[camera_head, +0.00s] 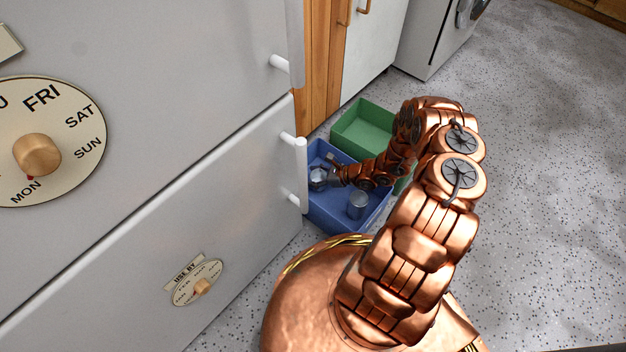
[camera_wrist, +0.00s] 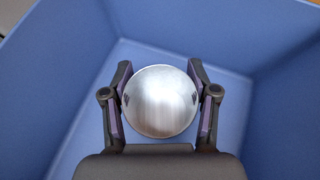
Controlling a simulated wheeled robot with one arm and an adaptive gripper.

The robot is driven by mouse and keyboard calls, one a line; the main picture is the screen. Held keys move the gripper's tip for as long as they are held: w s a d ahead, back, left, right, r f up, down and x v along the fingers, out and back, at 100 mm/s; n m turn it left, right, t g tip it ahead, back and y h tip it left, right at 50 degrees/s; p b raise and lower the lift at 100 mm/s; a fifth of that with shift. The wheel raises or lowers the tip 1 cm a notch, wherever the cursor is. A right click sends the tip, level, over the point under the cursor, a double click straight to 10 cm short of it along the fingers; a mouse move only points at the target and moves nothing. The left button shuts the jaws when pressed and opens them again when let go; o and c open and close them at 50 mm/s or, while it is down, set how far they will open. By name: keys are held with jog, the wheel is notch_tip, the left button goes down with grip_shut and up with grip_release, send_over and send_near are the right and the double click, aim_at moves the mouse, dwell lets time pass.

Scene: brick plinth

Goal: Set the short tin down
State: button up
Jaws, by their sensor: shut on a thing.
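My gripper (camera_wrist: 161,100) is shut on a round silver tin (camera_wrist: 160,98), with one finger on each side of it. In the head view the held tin (camera_head: 318,177) is inside the blue crate (camera_head: 328,219), toward its left side. The wrist view looks down on the tin's top, with the blue crate floor and walls around it. I cannot tell whether the tin touches the crate floor. A second silver tin (camera_head: 357,203) stands in the same crate, to the right and nearer. The fingers are small and partly unclear in the head view.
A green crate (camera_head: 362,127) stands directly behind the blue one, partly covered by my arm. A white fridge with bar handles (camera_head: 301,172) rises close on the left. Speckled floor (camera_head: 540,180) is clear on the right. A white appliance (camera_head: 432,42) stands at the back.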

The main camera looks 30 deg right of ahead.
jog(key=shift+f, duration=0.55)
jog(key=shift+r, duration=0.1)
jog(key=o, duration=1.1)
jog(key=shift+o, duration=0.2)
jog(key=shift+s+d+r, duration=0.2)
jog(key=p+v, duration=0.3)
jog(key=v, duration=0.8)
jog(key=shift+s+p, duration=0.2)
jog(key=shift+p, duration=0.15)
jog(key=shift+d, duration=0.1)
